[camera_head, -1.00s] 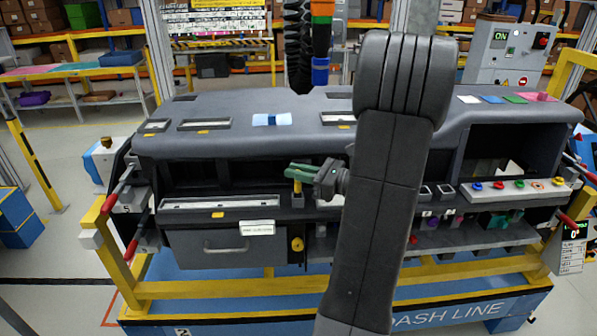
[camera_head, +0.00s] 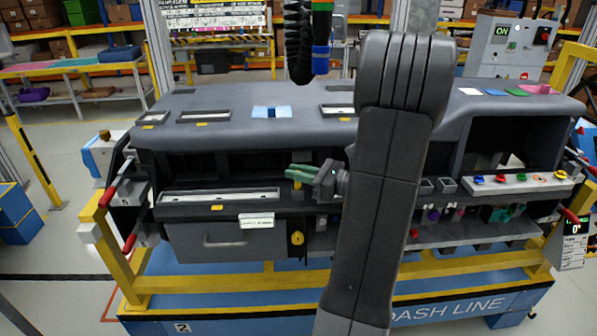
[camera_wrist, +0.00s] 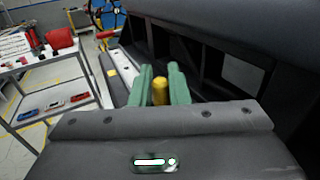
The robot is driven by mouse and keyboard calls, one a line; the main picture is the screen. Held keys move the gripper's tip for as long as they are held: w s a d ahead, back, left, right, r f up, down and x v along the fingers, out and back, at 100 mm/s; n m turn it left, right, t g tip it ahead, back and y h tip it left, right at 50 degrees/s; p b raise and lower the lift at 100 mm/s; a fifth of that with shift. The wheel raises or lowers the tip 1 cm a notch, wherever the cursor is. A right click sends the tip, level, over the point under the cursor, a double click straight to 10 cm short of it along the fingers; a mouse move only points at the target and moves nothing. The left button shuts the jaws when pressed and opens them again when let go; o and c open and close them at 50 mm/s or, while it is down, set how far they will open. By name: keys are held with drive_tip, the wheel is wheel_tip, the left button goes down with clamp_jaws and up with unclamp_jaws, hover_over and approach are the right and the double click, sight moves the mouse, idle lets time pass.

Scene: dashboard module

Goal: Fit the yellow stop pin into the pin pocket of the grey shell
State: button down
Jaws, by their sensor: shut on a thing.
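My gripper (camera_head: 300,174), with green fingers, is at the front of the dashboard's grey shell (camera_head: 225,138), left of my arm. It also shows in the wrist view (camera_wrist: 160,84), with the yellow stop pin (camera_wrist: 160,92) upright between its fingers. The fingers are shut on the pin. In the head view only a little yellow (camera_head: 297,184) shows below the fingers, just over a small dark block. The pocket opening is hidden by the fingers and pin. I cannot tell whether the pin's lower end is inside it.
A long pale-topped slot panel (camera_head: 220,195) lies left of the gripper, above a drawer (camera_head: 225,243) with a handle. A yellow round knob (camera_head: 297,238) is below. The shell's overhang is above and behind the gripper. A strip of coloured knobs (camera_head: 515,183) is at the right.

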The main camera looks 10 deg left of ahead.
drive_tip(key=shift+f+b, duration=0.35)
drive_tip(key=shift+f, duration=0.3)
drive_tip(key=c, duration=1.3)
unclamp_jaws()
drive_tip(key=d, duration=0.4)
drive_tip(key=s+d+b, duration=0.1)
drive_tip(key=d, duration=0.4)
drive_tip(key=s+d, duration=0.1)
drive_tip(key=d, duration=0.3)
drive_tip(key=shift+s+d, duration=0.25)
drive_tip(key=shift+d, duration=0.05)
drive_tip(key=shift+a, duration=0.1)
drive_tip(key=a, duration=0.4)
drive_tip(key=w+a, duration=0.1)
drive_tip(key=a, duration=0.4)
drive_tip(key=w+a+p, duration=0.1)
drive_tip(key=a, duration=0.3)
drive_tip(key=shift+w+a, duration=0.25)
drive_tip(key=shift+r, duration=0.35)
